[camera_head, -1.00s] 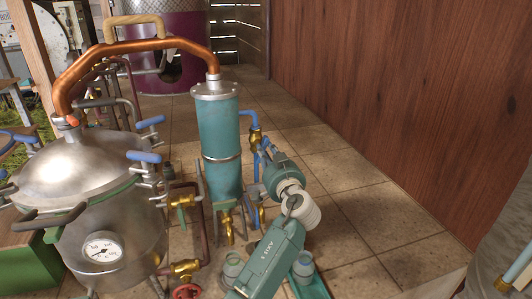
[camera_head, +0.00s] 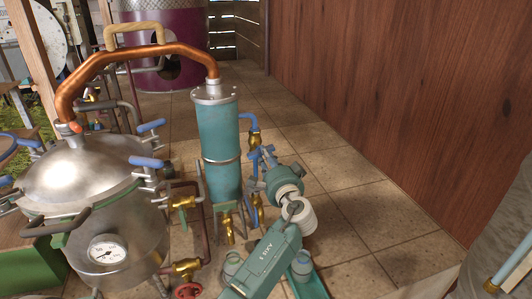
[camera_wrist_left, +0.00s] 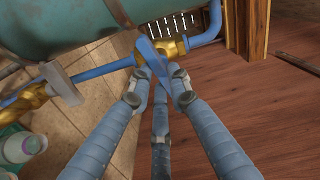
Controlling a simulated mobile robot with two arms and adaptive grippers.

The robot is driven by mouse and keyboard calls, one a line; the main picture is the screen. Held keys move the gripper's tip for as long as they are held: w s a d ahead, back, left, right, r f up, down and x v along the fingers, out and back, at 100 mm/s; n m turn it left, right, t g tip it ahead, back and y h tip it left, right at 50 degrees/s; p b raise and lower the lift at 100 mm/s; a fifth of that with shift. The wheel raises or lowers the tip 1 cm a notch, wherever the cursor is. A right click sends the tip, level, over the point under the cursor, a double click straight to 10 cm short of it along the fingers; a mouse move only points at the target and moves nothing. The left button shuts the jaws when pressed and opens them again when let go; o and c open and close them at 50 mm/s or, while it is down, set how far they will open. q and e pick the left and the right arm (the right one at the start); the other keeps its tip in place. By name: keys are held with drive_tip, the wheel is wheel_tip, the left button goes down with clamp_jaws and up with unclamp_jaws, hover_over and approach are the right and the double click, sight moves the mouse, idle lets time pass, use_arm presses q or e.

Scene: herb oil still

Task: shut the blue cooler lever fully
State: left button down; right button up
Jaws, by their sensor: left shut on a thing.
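The teal cooler cylinder (camera_head: 221,150) stands upright in the middle of the head view. A blue pipe (camera_head: 247,118) leaves its upper right side and meets a brass valve (camera_head: 254,138). The blue cooler lever (camera_wrist_left: 152,52) sits on the brass valve body (camera_wrist_left: 174,46) in the left wrist view, slanting across it. My left gripper (camera_wrist_left: 160,73) is shut on the lever, its fingertips close around the lower end. In the head view my left gripper (camera_head: 267,157) is beside the valve, and its fingers partly hide the lever. My right gripper is not in view.
A steel pot (camera_head: 85,185) with a pressure gauge (camera_head: 108,249) and blue-handled clamps stands at left. A copper pipe (camera_head: 140,50) joins it to the cooler. A lower brass tap (camera_head: 228,232) and a red handwheel (camera_head: 187,291) are near. Tiled floor at right is clear up to the wooden wall (camera_head: 400,100).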

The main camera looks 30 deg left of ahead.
use_arm(q)
drive_tip(key=shift+f+m+p, duration=0.1)
drive_tip(key=shift+m+p, duration=0.6)
drive_tip(key=shift+m, duration=0.8)
drive_tip(key=shift+f, duration=0.1)
drive_tip(key=c, duration=1.6)
unclamp_jaws()
drive_tip(key=v, duration=1.2)
drive_tip(key=shift+s, duration=0.1)
